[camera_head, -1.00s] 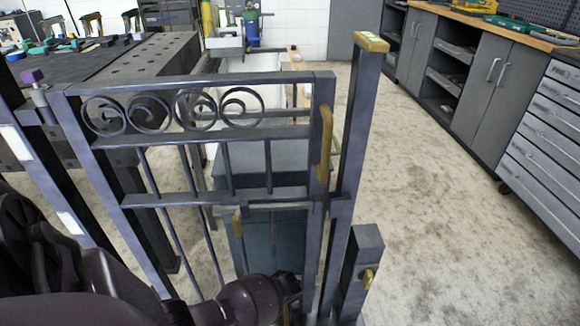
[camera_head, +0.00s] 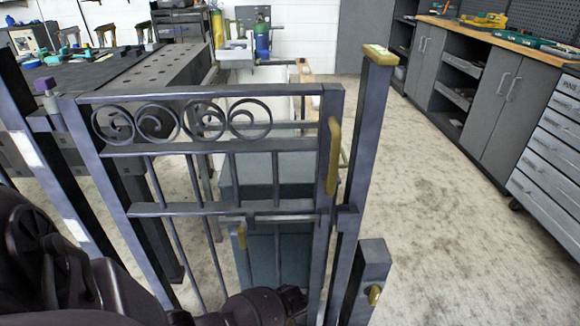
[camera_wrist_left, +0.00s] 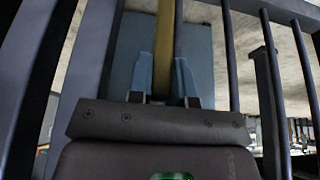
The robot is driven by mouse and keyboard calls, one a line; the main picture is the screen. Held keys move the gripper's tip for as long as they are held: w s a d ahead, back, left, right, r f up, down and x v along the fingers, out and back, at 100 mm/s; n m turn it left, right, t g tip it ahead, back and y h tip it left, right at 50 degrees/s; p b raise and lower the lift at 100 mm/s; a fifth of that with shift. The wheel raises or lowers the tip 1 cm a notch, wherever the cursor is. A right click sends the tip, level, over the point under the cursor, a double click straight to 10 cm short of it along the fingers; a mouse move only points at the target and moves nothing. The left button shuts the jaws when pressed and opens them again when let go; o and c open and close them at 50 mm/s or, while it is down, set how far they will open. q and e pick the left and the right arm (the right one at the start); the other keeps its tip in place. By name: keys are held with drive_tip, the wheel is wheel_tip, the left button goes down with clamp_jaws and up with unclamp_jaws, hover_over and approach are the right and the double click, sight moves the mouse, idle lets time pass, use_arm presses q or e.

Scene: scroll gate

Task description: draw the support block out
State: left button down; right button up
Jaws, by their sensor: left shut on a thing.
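The scroll gate (camera_head: 215,209) of dark steel, with scrollwork under its top rail, stands upright and fills the middle of the head view. My left gripper is low at the gate, its fingertips hidden in the head view. In the left wrist view, my left gripper (camera_wrist_left: 165,85) is shut on a brass-coloured bar (camera_wrist_left: 164,45) that runs up between its fingers. Whether this bar belongs to the support block I cannot tell; no support block is clearly visible. My right gripper is not in view.
A brass handle (camera_head: 333,157) is on the gate's right stile. A tall post (camera_head: 367,150) and a short post (camera_head: 368,280) stand at right. A blue-grey box (camera_head: 268,178) stands behind the gate. A dark workbench (camera_head: 150,75) is at left. The floor at right is clear.

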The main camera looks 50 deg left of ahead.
use_arm(q)
drive_tip(key=w+d, duration=0.4)
drive_tip(key=d, duration=0.9)
drive_tip(key=shift+b, duration=0.45)
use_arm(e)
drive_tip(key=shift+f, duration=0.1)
use_arm(q)
drive_tip(key=c, duration=1.1)
unclamp_jaws()
drive_tip(key=shift+d, duration=0.1)
drive_tip(key=shift+c, duration=0.2)
drive_tip(key=shift+o, duration=0.5)
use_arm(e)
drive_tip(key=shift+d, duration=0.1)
use_arm(q)
drive_tip(key=p+v, duration=0.5)
drive_tip(key=v, duration=0.5)
drive_tip(key=shift+r, duration=0.35)
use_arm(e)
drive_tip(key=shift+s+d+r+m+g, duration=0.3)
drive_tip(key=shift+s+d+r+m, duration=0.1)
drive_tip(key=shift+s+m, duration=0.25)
